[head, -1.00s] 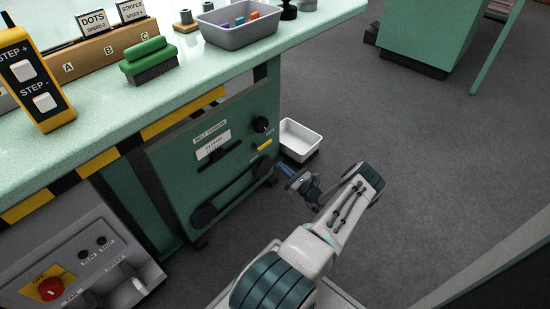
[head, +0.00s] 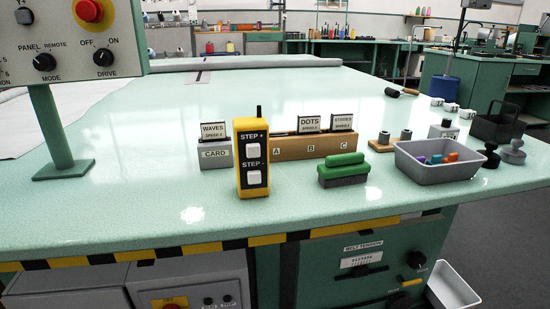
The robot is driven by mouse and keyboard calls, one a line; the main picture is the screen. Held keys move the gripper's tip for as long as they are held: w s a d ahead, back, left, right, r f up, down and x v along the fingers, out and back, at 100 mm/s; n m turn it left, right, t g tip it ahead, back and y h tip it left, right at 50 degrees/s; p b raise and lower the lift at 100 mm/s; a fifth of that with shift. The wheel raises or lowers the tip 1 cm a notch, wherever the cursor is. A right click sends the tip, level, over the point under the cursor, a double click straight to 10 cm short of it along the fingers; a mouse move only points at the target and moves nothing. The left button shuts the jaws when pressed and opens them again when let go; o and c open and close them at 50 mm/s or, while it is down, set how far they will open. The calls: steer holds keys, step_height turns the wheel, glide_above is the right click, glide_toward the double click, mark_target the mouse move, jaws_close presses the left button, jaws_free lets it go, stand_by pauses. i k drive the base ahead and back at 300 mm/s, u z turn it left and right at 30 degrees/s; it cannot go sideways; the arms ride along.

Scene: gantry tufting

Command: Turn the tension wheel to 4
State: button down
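The green belt tension panel (head: 345,276) is under the table edge at the lower right of the head view. It carries a white label and a numbered scale (head: 362,260), whose digits and pointer are too small to read. A black round knob (head: 417,258) sits at the panel's right side, with a yellow piece (head: 415,282) below it. I cannot tell whether this knob is the tension wheel. The lower part of the panel is cut off by the frame's bottom edge. My gripper is not in view.
The pale green table holds a yellow step pendant (head: 252,160), a wooden card rack (head: 310,146), a green brush (head: 343,166) and a grey tray (head: 437,165). A control box (head: 70,40) stands at left. A white bin (head: 452,287) is on the floor beside the panel.

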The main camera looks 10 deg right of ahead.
mark_target(417, 260)
steer(key=z, duration=0.05)
steer(key=k, duration=1)
steer(key=u, duration=0.05)
